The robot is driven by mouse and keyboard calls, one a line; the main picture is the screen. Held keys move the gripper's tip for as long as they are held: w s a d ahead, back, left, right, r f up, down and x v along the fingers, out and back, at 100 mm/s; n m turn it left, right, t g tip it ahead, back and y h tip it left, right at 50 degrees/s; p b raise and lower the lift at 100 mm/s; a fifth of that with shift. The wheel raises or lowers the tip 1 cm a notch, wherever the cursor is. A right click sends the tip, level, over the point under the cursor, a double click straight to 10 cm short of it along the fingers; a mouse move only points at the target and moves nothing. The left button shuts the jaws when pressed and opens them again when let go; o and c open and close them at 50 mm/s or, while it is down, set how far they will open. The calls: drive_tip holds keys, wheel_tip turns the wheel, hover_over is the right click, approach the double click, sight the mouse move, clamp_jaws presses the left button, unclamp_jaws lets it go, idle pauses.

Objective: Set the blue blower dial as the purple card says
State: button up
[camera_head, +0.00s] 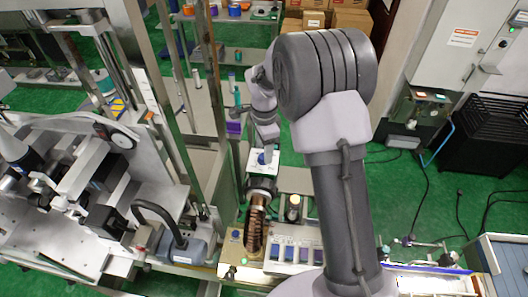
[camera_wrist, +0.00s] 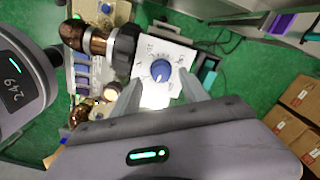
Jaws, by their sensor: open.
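The blue blower dial (camera_wrist: 160,71) sits on a white plate (camera_wrist: 176,50) with marks around it, in the middle of the wrist view. It also shows in the head view (camera_head: 261,158) as a small blue spot. My gripper (camera_wrist: 159,79) is open, with one fingertip on each side of the dial in the picture. I cannot tell whether the fingers touch it, and its pointer setting is too small to read. A small purple panel (camera_head: 234,127), perhaps the purple card, stands left of my gripper in the head view. No writing on it is legible.
A brown ribbed blower barrel (camera_head: 256,222) with a black collar adjoins the dial plate. A bench (camera_head: 232,262) below holds a row of blue and purple blocks (camera_head: 291,254). A metal post (camera_head: 215,90) stands close on the left. Cardboard boxes (camera_wrist: 292,134) are at the right.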

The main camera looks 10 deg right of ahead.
drive_tip(key=shift+s+f, duration=0.1)
drive_tip(key=shift+f, duration=0.5)
drive_tip(key=shift+w+f, duration=0.35)
drive_tip(key=shift+f, duration=0.4)
drive_tip(key=shift+s, duration=0.1)
drive_tip(key=shift+r, duration=0.1)
clamp_jaws()
